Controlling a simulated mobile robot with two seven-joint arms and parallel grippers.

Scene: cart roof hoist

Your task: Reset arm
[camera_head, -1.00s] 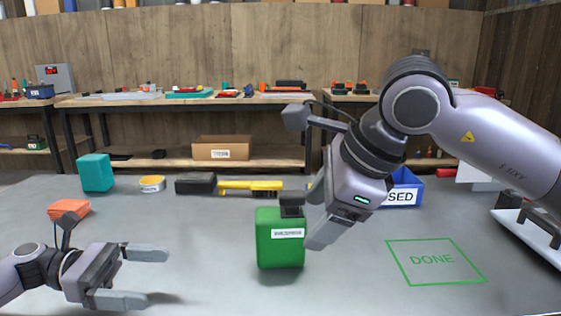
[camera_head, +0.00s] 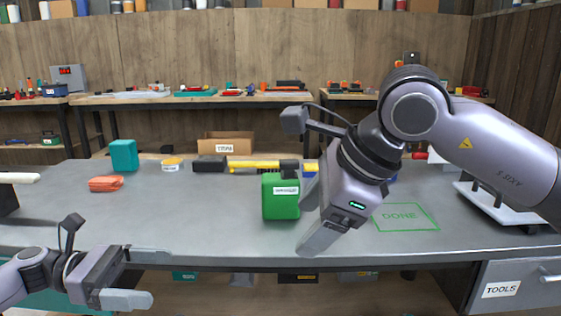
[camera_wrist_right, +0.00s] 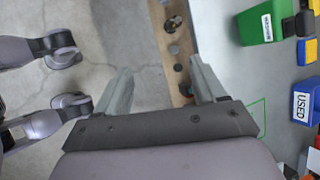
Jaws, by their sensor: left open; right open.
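My left gripper (camera_head: 140,277) is open and empty at the lower left in the head view, in front of the table's front edge. My right gripper (camera_head: 318,215) points down and is open and empty. In the head view it overlaps the right side of the green box (camera_head: 281,203). In the right wrist view its fingers (camera_wrist_right: 160,88) are apart with only floor and the bench edge between them, and the green box (camera_wrist_right: 258,22) stands clear of them at the upper right.
The grey table (camera_head: 170,220) also holds an orange block (camera_head: 105,184), a teal block (camera_head: 124,155), a yellow tool (camera_head: 253,164) and a green DONE outline (camera_head: 405,217). A blue USED bin (camera_wrist_right: 305,100) shows in the right wrist view. A TOOLS drawer (camera_head: 505,288) is at the lower right.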

